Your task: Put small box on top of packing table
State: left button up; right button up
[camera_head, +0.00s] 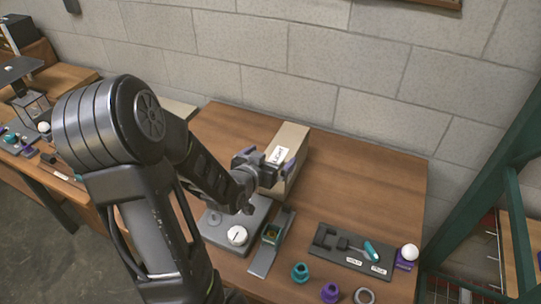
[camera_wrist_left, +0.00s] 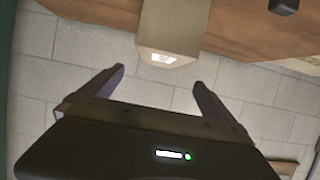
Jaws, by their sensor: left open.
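The small box (camera_head: 293,136) is beige with a white label and stands on the wooden table near the back wall. My left gripper (camera_head: 267,163) is open, its fingers spread in front of the box's labelled part and overlapping it in the head view. In the left wrist view, the box (camera_wrist_left: 176,25) lies beyond the open fingertips (camera_wrist_left: 159,79), with its label facing the camera, and no hold on it shows. The wooden table (camera_head: 385,190) carries the box; whether this is the packing table, I cannot tell. My right gripper is not in view.
A grey base with a white knob (camera_head: 237,236), a grey bracket (camera_head: 268,245), a dark tool tray (camera_head: 345,250), teal (camera_head: 300,272) and purple (camera_head: 330,292) parts occupy the front. A second table (camera_head: 62,80) stands left. A green frame (camera_head: 480,165) rises at right.

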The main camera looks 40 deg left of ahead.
aim_at(275, 161)
pick_arm(q)
jog(key=shift+w+a+f, duration=0.1)
jog(key=shift+f, duration=0.05)
dwell(0.5)
jog(key=shift+w+a+f+p, duration=0.1)
jog(key=shift+w+f+p, duration=0.25)
jog(key=shift+p, duration=0.2)
jog(key=shift+p+x, duration=0.5)
jog(key=shift+x, duration=0.35)
jog(key=shift+w+f, duration=0.1)
jog(key=shift+w+f, duration=0.15)
jog(key=shift+w, duration=0.1)
jog(key=shift+b+x, duration=0.3)
jog(key=shift+x, duration=0.65)
jog(key=shift+a, duration=0.1)
